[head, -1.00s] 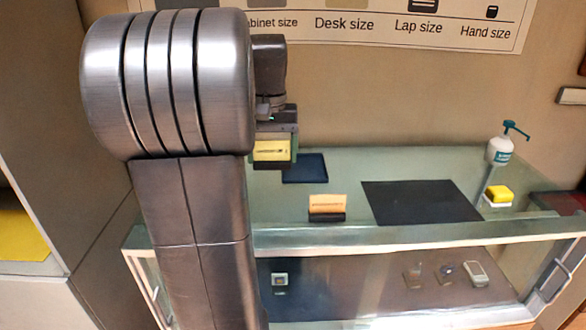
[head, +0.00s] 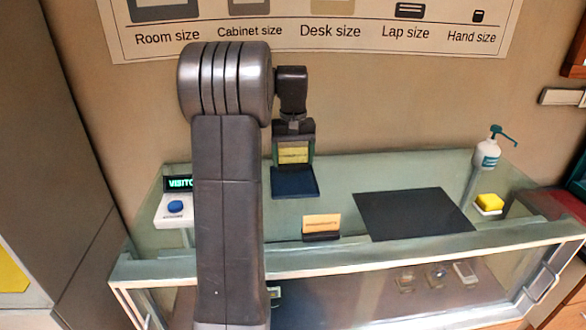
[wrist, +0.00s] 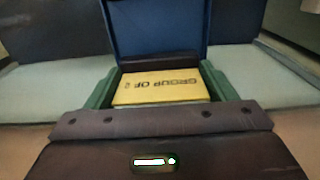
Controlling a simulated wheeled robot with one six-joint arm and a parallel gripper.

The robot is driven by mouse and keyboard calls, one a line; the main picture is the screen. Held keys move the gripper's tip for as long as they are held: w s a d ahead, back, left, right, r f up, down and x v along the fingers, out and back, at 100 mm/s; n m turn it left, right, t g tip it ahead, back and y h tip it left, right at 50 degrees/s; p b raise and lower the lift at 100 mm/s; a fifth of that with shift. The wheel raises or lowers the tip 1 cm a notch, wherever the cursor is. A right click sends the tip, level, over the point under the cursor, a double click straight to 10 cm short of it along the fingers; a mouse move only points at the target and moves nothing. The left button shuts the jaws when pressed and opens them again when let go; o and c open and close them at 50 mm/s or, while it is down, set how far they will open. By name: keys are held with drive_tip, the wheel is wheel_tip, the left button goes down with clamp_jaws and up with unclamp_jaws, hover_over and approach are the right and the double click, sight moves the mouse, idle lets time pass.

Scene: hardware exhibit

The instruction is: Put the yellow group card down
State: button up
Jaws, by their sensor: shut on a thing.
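The yellow group card (head: 293,153) is in my gripper (head: 293,160), with its dark base below it. In the wrist view the card (wrist: 160,86) reads "GROUP OF" with a small digit, upside down, between the two green fingers. My gripper is shut on it. In the head view the card shows just above the back part of a dark blue tray (head: 293,183) on the glass counter. The tray also shows beyond the card in the wrist view (wrist: 155,28). I cannot tell whether the card's base touches the tray.
An orange card in a dark holder (head: 321,225) stands in front of the tray. A black mat (head: 413,214) lies to the right. A pump bottle (head: 488,155) and yellow sponge (head: 489,202) are at the right end. A blue button (head: 175,207) and lit sign (head: 180,183) are at the left.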

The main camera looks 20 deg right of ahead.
sight(293, 163)
drive_tip(key=shift+f, duration=1.95)
drive_tip(key=shift+f, duration=0.15)
drive_tip(key=o, duration=1)
wheel_tip(293, 163, up, 12)
drive_tip(key=shift+r, duration=0.15)
